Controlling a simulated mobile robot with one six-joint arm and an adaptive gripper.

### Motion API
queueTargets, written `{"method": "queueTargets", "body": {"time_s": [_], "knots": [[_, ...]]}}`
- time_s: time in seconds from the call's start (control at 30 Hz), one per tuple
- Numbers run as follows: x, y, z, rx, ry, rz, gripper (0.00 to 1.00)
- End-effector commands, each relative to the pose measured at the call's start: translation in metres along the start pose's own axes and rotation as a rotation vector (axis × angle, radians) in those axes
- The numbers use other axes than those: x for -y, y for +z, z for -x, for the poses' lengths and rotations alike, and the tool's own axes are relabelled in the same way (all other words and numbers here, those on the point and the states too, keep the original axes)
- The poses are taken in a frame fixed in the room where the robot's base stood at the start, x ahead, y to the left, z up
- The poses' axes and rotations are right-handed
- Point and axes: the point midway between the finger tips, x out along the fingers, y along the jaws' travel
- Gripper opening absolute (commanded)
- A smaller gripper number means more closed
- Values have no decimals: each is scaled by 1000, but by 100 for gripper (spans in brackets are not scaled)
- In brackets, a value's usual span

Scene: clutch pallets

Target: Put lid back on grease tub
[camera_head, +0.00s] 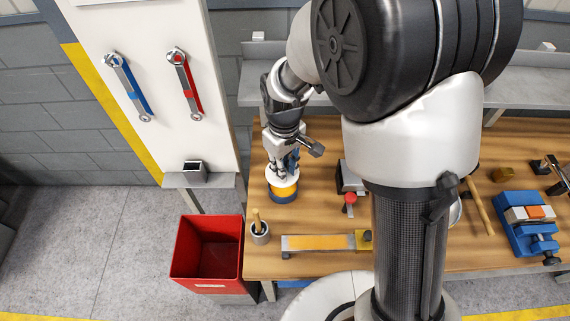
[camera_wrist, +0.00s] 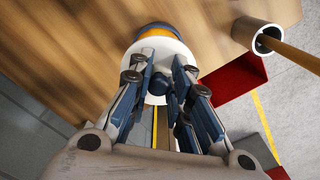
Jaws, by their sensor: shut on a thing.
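My gripper (camera_head: 285,160) is at the left end of the workbench, pointing down, shut on the dark blue knob of the white round lid (camera_head: 277,181). In the wrist view, the fingers (camera_wrist: 160,78) close around the knob in the middle of the lid (camera_wrist: 158,50). The grease tub (camera_head: 283,194), with a yellow-orange band and blue base, stands upright on the bench directly beneath the lid. In the wrist view, the tub (camera_wrist: 158,31) shows past the lid's edge. The lid looks about level over the tub's mouth and hides it. I cannot tell whether they touch.
A grey cup (camera_head: 260,235) with a wooden-handled tool stands in front of the tub. A red bin (camera_head: 207,256) is on the floor left of the bench (camera_head: 317,217). A yellow-topped bar (camera_head: 318,243), a red-knobbed item (camera_head: 350,199) and a blue vise (camera_head: 526,222) lie rightward.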

Motion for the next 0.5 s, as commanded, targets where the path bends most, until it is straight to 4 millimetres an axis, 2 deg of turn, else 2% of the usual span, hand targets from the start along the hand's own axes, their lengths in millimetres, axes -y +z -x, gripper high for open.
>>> {"method": "queueTargets", "body": {"time_s": [0.5], "knots": [[0,1,-50,2,-1,-1,2]]}}
